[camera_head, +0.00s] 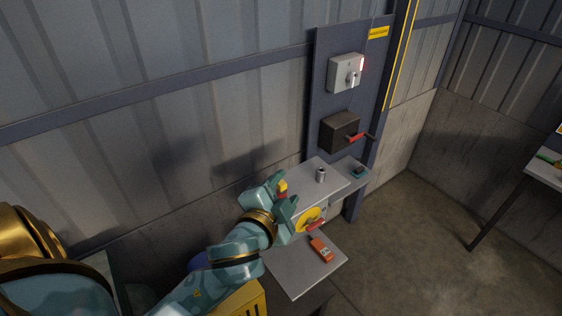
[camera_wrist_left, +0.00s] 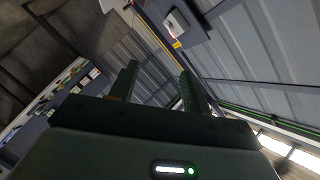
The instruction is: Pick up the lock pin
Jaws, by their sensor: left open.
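My left gripper (camera_head: 283,188) is over the left part of the grey upper shelf (camera_head: 338,186). In the left wrist view the two fingers of this gripper (camera_wrist_left: 160,72) stand apart with nothing between them. A small red and yellow piece (camera_head: 282,191) shows by the fingers in the head view; I cannot tell whether it is the lock pin. A small grey metal cylinder (camera_head: 321,175) stands upright on the same shelf, right of the gripper. A red handle (camera_head: 316,225) sits at a yellow disc (camera_head: 303,219) below the shelf. My right gripper is not in view.
An orange device (camera_head: 321,249) lies on the lower grey shelf (camera_head: 295,278). A small teal item (camera_head: 358,171) lies on the small side shelf. A dark box (camera_head: 340,132) with a red-handled lever and a grey switch box (camera_head: 345,73) are on the panel above. Open floor lies right.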

